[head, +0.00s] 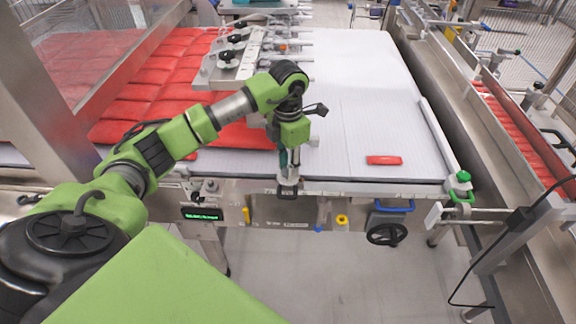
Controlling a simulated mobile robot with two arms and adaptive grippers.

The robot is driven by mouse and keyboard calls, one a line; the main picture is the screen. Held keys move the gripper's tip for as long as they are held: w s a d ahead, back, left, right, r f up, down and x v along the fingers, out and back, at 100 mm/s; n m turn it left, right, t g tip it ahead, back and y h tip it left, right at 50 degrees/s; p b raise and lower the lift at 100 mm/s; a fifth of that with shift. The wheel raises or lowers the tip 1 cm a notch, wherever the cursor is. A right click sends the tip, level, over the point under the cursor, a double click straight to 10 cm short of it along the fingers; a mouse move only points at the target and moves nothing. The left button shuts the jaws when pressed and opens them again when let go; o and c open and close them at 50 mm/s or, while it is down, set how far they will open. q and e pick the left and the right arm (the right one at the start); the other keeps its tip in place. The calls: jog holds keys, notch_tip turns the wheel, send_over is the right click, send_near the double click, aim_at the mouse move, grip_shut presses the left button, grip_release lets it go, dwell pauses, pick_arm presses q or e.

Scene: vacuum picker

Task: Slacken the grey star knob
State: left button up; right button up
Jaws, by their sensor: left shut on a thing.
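My left arm reaches in from the left over the front of the conveyor. Its gripper (289,172) points straight down and is shut on a small grey knob (289,182) at the conveyor's front edge. The fingers cover much of this knob, so its star shape cannot be made out. The knob sits above a dark fitting on the front rail. My right gripper is not in view.
Red packs (150,92) cover the belt's left side, and one small red pack (384,160) lies alone on the white belt (360,100). A picker head (230,72) hangs behind my arm. A black handwheel (387,234) and yellow knobs line the front below the rail.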

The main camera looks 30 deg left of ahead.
pick_arm(q)
jog(key=n+b, duration=0.1)
jog(key=n, duration=0.4)
jog(key=shift+n, duration=0.3)
jog(key=n+b, duration=0.1)
jog(key=n, duration=0.5)
jog(key=shift+r, duration=0.1)
jog(key=n, duration=0.5)
jog(key=shift+a+n, duration=0.1)
jog(key=shift+n, duration=2.6)
jog(key=o, duration=1.1)
notch_tip(320, 180, up, 12)
